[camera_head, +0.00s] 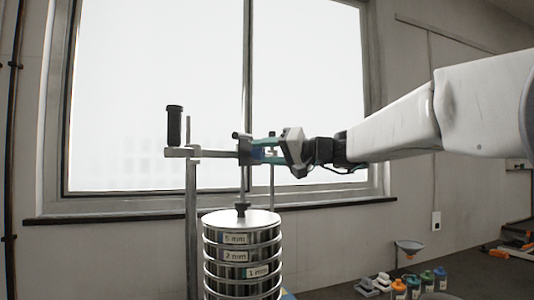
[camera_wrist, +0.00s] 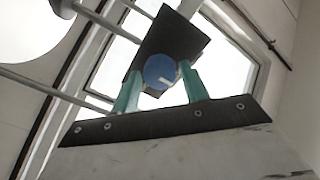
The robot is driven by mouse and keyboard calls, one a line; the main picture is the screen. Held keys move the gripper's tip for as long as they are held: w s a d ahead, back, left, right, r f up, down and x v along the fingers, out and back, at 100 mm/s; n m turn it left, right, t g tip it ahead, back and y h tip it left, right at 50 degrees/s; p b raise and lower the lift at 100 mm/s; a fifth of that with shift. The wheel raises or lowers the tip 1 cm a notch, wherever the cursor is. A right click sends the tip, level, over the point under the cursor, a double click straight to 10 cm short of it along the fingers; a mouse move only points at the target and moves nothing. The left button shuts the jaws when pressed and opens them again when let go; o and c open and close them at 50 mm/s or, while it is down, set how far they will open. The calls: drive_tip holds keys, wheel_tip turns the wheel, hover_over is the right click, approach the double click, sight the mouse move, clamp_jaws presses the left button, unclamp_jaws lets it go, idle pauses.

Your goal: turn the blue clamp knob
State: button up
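The blue clamp knob (camera_wrist: 160,71) shows as a round blue face in front of a dark clamp block (camera_wrist: 168,42). My gripper (camera_wrist: 162,68) has its two green fingers on either side of the knob, close against its edges, and looks shut on it. In the head view, my gripper (camera_head: 262,151) reaches in from the right at the clamp block (camera_head: 244,150). Only a little of the blue knob (camera_head: 257,153) shows there between the fingers. The contact itself is too small to see clearly.
A stack of steel sieves (camera_head: 242,253) stands below the clamp. A vertical post (camera_head: 191,220) with a black handle (camera_head: 174,126) is to its left. A window (camera_head: 150,100) is behind. Several coloured bottles (camera_head: 412,285) and a funnel (camera_head: 409,246) are at the lower right.

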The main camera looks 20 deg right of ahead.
drive_tip(key=c, duration=0.6)
drive_tip(key=shift+o, duration=0.2)
drive_tip(key=shift+m, duration=0.3)
drive_tip(key=m, duration=0.3)
drive_tip(key=shift+m, duration=0.3)
drive_tip(key=m, duration=0.3)
drive_tip(key=shift+m+g, duration=0.3)
drive_tip(key=m, duration=0.5)
drive_tip(key=shift+d, duration=0.1)
drive_tip(key=shift+m, duration=2.2)
